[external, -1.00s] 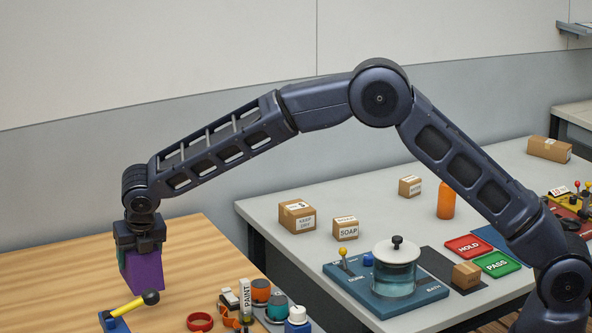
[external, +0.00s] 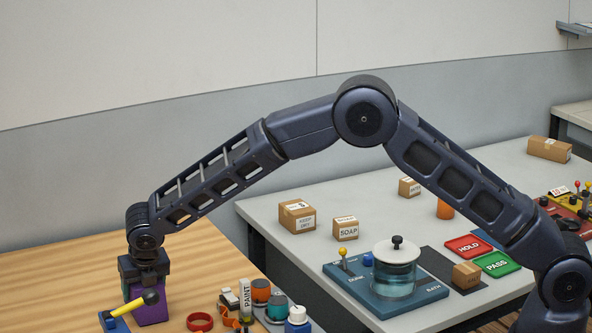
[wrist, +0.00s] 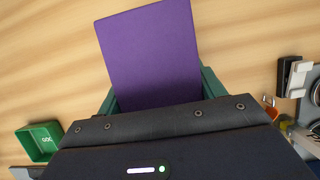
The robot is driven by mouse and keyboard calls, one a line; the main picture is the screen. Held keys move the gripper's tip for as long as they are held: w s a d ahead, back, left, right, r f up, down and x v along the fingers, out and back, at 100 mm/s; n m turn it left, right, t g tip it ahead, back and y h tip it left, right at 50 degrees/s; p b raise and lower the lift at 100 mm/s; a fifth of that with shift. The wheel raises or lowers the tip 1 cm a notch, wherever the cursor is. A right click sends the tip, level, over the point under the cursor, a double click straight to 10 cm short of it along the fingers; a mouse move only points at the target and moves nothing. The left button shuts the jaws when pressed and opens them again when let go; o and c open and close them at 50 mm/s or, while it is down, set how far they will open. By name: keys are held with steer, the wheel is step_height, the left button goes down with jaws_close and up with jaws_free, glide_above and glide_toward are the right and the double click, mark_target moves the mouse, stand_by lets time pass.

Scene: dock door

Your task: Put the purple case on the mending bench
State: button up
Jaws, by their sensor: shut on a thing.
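The purple case (external: 153,309) is a plain upright block in my gripper (external: 146,283), low over the wooden-topped bench (external: 50,272), which I take to be the mending bench. My gripper is shut on the case, with a green finger on each side of it. In the wrist view the case (wrist: 150,50) fills the top middle, between the fingers. The lower front of the case is partly hidden by a yellow lever in the external view. I cannot tell whether its underside touches the bench top.
A red ring (external: 200,321), a paint tube (external: 245,300) and several pots lie to the right. A green box (wrist: 40,142) is at left in the wrist view. Bare wood lies behind.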

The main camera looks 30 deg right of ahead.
steer(key=shift+f, duration=0.1)
steer(key=o, duration=1.4)
steer(key=v, duration=1.2)
